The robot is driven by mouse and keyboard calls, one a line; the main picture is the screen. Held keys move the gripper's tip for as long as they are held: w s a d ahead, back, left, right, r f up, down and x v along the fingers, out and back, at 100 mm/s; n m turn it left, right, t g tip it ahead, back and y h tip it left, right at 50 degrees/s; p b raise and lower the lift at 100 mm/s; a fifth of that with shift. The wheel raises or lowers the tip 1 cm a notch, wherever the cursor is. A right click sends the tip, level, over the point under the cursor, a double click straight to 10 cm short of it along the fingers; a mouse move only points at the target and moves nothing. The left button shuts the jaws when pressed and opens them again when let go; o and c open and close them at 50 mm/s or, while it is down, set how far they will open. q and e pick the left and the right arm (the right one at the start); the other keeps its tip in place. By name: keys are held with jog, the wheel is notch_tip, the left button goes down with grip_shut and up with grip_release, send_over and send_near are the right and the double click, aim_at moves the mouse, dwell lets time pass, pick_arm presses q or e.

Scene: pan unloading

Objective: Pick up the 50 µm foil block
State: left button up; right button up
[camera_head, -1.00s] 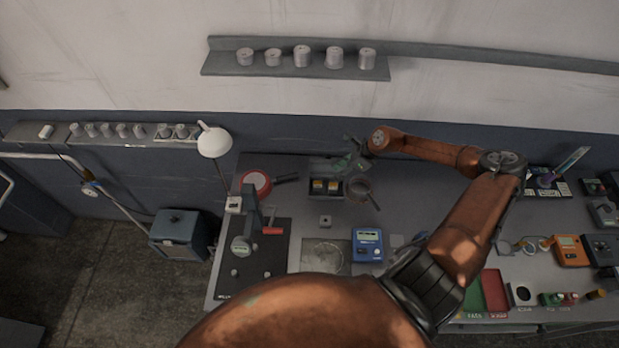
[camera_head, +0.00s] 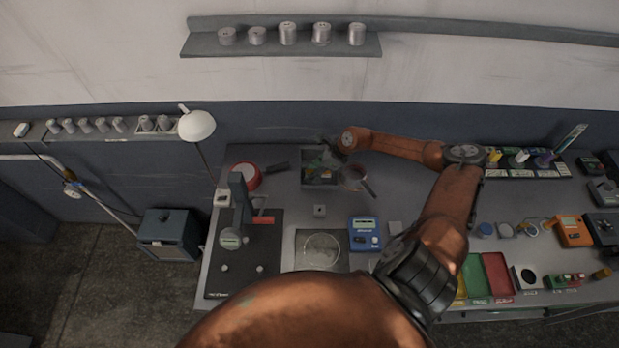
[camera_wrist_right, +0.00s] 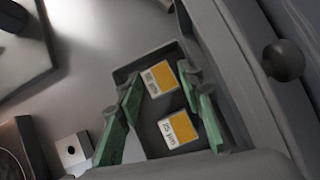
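Two foil blocks with yellow tops and white labels lie in a dark tray, seen in the right wrist view. The upper block (camera_wrist_right: 159,78) has an upside-down label that seems to end in 0; I cannot read it surely. The lower block (camera_wrist_right: 180,131) seems to read 25 µm. The tray (camera_wrist_right: 127,72) also shows in the head view (camera_head: 310,184), where my gripper partly covers the blocks. My right gripper (camera_head: 323,166) is over the tray. In the wrist view its green-padded fingers (camera_wrist_right: 160,101) stand apart, with the upper block between them. My left gripper is out of view.
A small grey block (camera_head: 320,211) and a blue meter (camera_head: 365,234) are in front. A lamp (camera_head: 196,126) stands at the left.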

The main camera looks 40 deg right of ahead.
jog(key=shift+r, duration=0.1)
jog(key=shift+c, duration=0.3)
grip_shut()
jog(key=shift+s, duration=0.1)
